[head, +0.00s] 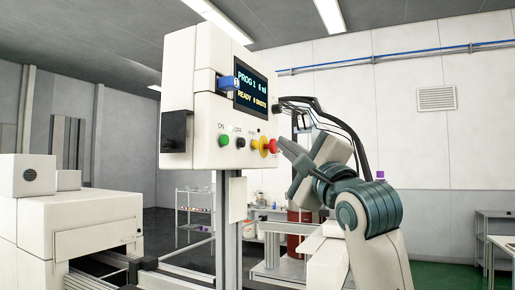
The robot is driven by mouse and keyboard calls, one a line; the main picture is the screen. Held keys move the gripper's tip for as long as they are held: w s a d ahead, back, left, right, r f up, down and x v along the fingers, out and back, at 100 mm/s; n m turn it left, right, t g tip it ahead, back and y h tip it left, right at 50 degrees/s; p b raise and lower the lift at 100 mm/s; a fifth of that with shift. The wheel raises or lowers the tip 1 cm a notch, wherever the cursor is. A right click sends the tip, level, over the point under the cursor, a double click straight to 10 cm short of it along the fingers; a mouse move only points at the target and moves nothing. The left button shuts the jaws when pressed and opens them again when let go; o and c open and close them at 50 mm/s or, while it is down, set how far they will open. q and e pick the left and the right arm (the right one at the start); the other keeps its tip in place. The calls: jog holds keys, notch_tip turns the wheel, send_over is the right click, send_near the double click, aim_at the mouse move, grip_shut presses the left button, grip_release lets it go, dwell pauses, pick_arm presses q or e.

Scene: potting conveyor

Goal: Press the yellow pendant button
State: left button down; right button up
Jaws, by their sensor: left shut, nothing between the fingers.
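The control pendant (208,100) is a white box on a post, with a lit screen (251,90). A row of buttons runs along its lower front: a green one (223,140), a black one (240,143), the yellow button (255,144) and a red mushroom knob (272,146) on a yellow collar. My left gripper (282,146) is shut and empty. Its tips point at the panel from the right, close beside the red knob. The yellow button lies just left of that knob, partly crowded by its collar. I cannot tell whether the tips touch anything. My right gripper is out of view.
A white machine (80,225) fills the lower left. A shelf (194,210) stands behind.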

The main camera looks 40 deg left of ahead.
pick_arm(q)
jog(key=shift+w+d, duration=0.25)
jog(key=shift+d, duration=0.8)
